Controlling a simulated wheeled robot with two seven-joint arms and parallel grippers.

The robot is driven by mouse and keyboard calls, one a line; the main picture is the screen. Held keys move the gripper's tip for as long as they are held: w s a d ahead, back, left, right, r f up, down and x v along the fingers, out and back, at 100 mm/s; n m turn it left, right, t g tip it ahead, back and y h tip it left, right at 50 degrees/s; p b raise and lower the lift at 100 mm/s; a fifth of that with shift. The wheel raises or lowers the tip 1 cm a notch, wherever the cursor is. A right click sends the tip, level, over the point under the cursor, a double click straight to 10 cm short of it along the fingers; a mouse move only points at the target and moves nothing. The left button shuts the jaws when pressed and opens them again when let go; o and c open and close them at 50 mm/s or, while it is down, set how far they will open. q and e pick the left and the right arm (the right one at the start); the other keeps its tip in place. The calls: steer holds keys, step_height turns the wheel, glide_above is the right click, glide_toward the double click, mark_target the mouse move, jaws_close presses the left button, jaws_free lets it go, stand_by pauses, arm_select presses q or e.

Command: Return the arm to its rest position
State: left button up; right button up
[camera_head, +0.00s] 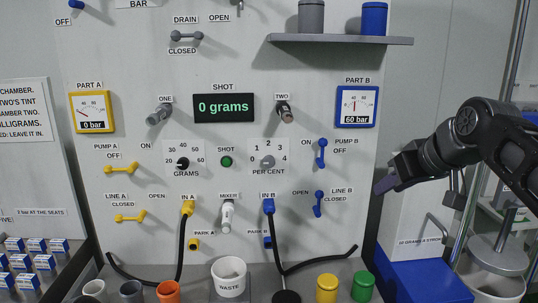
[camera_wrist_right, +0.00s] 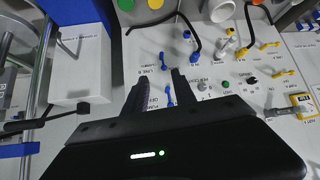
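My right arm comes in from the right in the head view. Its gripper (camera_head: 386,184) is in the air before the panel's right edge, below the PART B gauge (camera_head: 355,107). In the right wrist view the two dark fingers of the right gripper (camera_wrist_right: 161,80) stand apart with nothing between them. Beyond them are the blue PUMP B handle (camera_wrist_right: 170,96) and the blue LINE B handle (camera_wrist_right: 163,60) on the panel, apart from the fingers. My left gripper is not in view.
The panel holds a shot display (camera_head: 224,107) reading 0 grams and a yellow PART A gauge (camera_head: 93,112). A shelf (camera_head: 340,40) with two canisters juts out above. A white waste cup (camera_head: 229,278) and coloured cups stand below. A white box (camera_head: 415,225) is under my right arm.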

steer(key=w+a+f+m+t+y, duration=0.1)
steer(key=w+a+f, duration=0.3)
steer(key=f, duration=0.3)
steer(key=w+a+f+t, duration=0.1)
steer(key=w+a+f, duration=0.3)
steer(key=f, duration=0.2)
steer(key=s+a+f+m+g, duration=0.1)
steer(key=s+a+f, duration=0.2)
steer(key=f, duration=1)
steer(key=s+a+f+m+g, duration=0.1)
steer(key=s+a+f+g, duration=0.15)
steer(key=f, duration=0.95)
steer(key=s+a+f+m+g, duration=0.1)
steer(key=s+a+f+g, duration=0.1)
steer(key=s+f, duration=1.25)
steer(key=s+a+f+g, duration=0.1)
steer(key=s+f+g, duration=0.1)
steer(key=s+f, duration=0.4)
steer(key=s+a+f+g+y, duration=0.1)
steer(key=s+f, duration=0.5)
steer(key=s, duration=0.7)
steer(key=shift+f+m+g, duration=0.15)
steer(key=shift+m+g, duration=0.25)
steer(key=shift+g, duration=0.45)
